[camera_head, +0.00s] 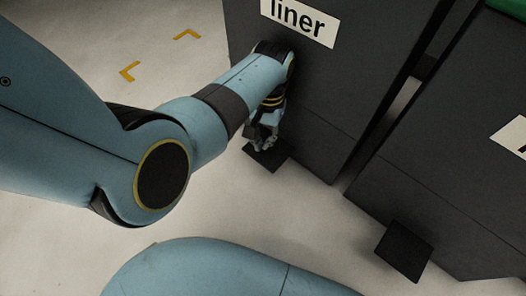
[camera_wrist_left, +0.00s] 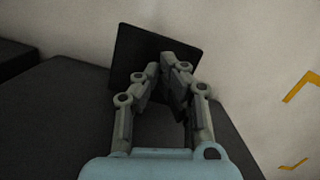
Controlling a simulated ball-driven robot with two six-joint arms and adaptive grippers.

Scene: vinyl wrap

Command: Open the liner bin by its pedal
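The liner bin (camera_head: 340,85) is a tall dark grey box with a white "liner" label (camera_head: 298,20). Its pedal (camera_head: 262,160) is a flat black plate sticking out low at the bin's front, near the floor. My left gripper (camera_head: 268,143) points down right at the pedal, its fingertips over the plate. In the left wrist view the fingers (camera_wrist_left: 163,72) come together at the tips, with nothing between them, in front of the pedal (camera_wrist_left: 133,45). I cannot tell whether they touch it. The lid is out of view. My right gripper is not in view.
A second dark bin (camera_head: 450,150) with its own black pedal (camera_head: 403,251) stands to the right, across a narrow gap. Yellow corner marks (camera_head: 130,71) lie on the pale floor at the left. The floor (camera_head: 330,235) in front of the bins is clear.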

